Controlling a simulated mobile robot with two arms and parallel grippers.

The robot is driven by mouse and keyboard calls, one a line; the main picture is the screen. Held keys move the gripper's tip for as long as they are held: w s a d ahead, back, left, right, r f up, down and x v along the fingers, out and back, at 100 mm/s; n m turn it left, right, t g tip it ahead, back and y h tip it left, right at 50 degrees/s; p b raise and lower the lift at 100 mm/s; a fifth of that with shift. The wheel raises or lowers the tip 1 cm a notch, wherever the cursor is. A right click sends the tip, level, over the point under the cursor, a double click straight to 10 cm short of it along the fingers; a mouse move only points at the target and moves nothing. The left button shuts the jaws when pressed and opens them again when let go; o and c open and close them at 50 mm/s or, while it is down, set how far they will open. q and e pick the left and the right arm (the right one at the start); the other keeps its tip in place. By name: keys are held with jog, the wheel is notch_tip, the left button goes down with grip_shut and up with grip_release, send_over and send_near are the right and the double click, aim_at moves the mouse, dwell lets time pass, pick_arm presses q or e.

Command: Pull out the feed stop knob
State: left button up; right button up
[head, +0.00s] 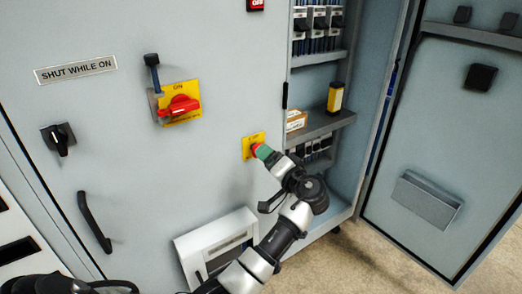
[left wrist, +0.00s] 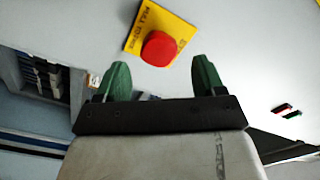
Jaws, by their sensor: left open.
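The feed stop knob (left wrist: 159,48) is a round red knob on a yellow label plate (left wrist: 183,37), on the grey cabinet front. In the head view, its red edge (head: 256,148) shows beside my green fingertip, which hides part of it. My left gripper (left wrist: 162,78) is open and empty, its two green fingers pointing at the panel. In the left wrist view, the knob appears just beyond the fingertips, within the gap between them. I cannot tell how much distance is left between fingertips and knob. My right gripper is not in view.
A red rotary switch (head: 180,107) on a yellow plate and a black door handle (head: 94,222) lie to the left. A white louvred box (head: 215,245) projects below the knob. To the right, an open compartment has shelves (head: 322,124), and its door (head: 440,150) stands open.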

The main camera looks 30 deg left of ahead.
pick_arm(q)
jog(key=x, duration=0.5)
jog(key=shift+w, duration=0.1)
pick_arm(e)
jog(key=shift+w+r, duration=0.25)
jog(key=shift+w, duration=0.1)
pick_arm(q)
jog(key=shift+c, duration=1.1)
jog(key=c, duration=1.1)
jog(key=shift+o, duration=0.2)
jog(key=shift+d+f, duration=0.15)
jog(key=shift+d, duration=0.35)
jog(key=o, duration=1.3)
jog(key=shift+d, duration=0.1)
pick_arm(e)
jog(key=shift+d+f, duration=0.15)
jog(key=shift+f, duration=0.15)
